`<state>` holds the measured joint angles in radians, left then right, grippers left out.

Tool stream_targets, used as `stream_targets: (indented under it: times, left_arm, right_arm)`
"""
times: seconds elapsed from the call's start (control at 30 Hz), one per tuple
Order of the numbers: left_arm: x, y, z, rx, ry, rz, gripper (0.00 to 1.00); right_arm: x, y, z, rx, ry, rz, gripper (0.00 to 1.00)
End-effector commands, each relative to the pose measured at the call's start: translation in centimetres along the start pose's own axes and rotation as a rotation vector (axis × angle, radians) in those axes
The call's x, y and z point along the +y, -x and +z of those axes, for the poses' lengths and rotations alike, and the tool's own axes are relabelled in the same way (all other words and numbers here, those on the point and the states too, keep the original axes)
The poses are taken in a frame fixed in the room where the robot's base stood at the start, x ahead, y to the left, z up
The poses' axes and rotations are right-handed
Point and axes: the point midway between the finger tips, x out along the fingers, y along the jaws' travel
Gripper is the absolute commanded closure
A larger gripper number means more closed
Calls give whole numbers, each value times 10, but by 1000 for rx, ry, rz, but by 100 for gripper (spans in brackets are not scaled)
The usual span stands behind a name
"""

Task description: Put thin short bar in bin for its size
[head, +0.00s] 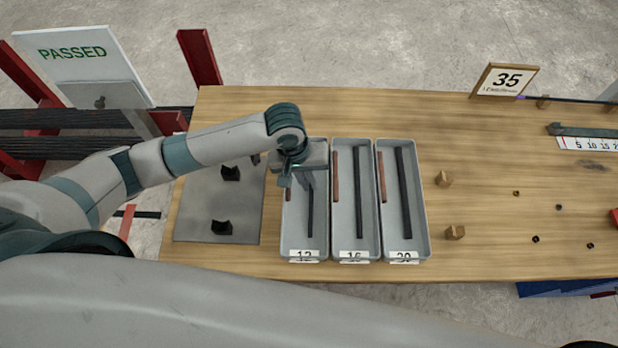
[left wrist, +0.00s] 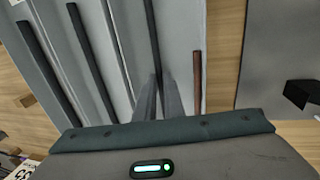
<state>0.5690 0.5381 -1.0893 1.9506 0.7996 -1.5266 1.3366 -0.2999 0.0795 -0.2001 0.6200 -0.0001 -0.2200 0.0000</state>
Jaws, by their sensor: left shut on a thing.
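My left gripper (head: 307,182) is over the leftmost bin, labelled 12 (head: 303,250), and points down. Its fingers show in the left wrist view (left wrist: 160,100), shut on a thin dark bar (left wrist: 153,40). That bar also shows in the head view (head: 310,215), inside the outline of bin 12; I cannot tell whether it touches the floor. A rusty bar (left wrist: 197,80) lies beside it in the same bin. The bins labelled 16 (head: 354,248) and, apparently, 20 (head: 403,248) stand to the right. My right gripper is not in view.
Bins 16 and 20 each hold a dark bar and a rusty bar. A grey plate (head: 198,205) with black supports (head: 222,227) lies left of the bins. Wooden blocks (head: 443,179) stand to the right, before small dark rings.

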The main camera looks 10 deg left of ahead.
Motion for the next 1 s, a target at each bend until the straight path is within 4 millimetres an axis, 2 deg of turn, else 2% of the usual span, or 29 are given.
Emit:
stream_targets:
  times: [0.07,0.1,0.17,0.2,0.67,0.87,1.0]
  left_arm:
    - [0,0,0,1,0,1,100]
    - [0,0,0,0,0,0,89]
    - [0,0,0,0,0,0,74]
    - [0,0,0,0,0,0,72]
    - [1,6,-1,2,-2,0,72]
    - [3,28,-1,3,-1,3,72]
    - [3,52,-1,4,-1,4,72]
  right_arm:
    - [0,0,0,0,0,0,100]
    - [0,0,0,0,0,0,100]
    - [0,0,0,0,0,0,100]
    - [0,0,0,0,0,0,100]
    - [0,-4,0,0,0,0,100]
    - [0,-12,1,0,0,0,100]
    - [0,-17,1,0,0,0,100]
